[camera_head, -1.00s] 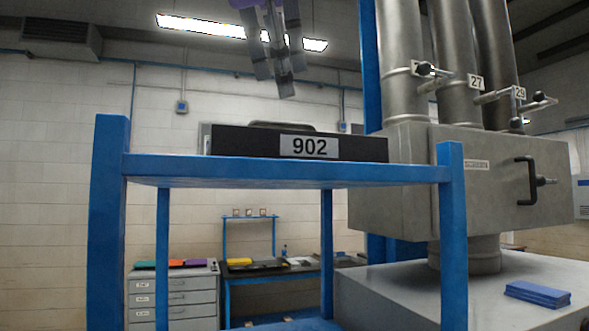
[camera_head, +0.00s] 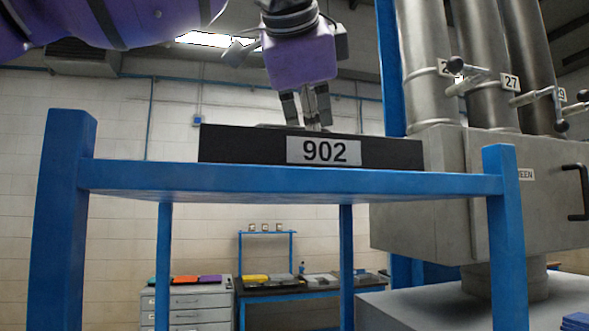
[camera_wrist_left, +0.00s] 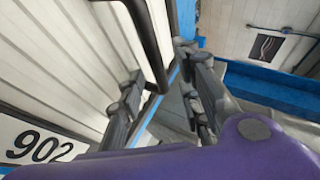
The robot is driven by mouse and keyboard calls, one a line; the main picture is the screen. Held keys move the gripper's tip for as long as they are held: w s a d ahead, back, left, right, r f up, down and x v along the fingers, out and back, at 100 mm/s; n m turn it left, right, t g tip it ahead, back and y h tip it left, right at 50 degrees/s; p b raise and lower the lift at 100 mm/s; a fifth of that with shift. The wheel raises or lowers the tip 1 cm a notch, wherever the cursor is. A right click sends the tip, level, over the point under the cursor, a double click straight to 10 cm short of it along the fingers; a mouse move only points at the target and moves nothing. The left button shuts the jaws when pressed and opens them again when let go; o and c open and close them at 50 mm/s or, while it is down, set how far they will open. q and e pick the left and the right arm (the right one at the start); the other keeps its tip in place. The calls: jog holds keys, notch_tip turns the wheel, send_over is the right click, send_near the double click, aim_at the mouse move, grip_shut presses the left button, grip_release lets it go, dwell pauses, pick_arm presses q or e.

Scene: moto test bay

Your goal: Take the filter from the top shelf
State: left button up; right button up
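The filter (camera_head: 245,145), a long black box with a white 902 label on its front, lies on the blue top shelf (camera_head: 290,181). In the left wrist view its top (camera_wrist_left: 50,60) is white and ribbed, with a black bar handle (camera_wrist_left: 146,45). My left gripper (camera_head: 310,122) points down at the top of the filter, at the handle. In the left wrist view its fingers (camera_wrist_left: 160,105) are apart, with the handle bar running between them and gaps visible. The fingertips are partly hidden behind the filter's front in the head view. My right gripper is not in view.
Blue posts flank the shelf, the right one (camera_head: 503,220) near a grey metal housing (camera_head: 450,200) with pipes and valve levers (camera_head: 470,80). Behind stand a grey drawer cabinet (camera_head: 190,300) and a blue workbench (camera_head: 290,290). The space above the shelf is otherwise clear.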

pick_arm(q)
jog(key=shift+s, duration=0.1)
jog(key=shift+c, duration=1.3)
grip_shut()
jog(key=shift+r, duration=0.1)
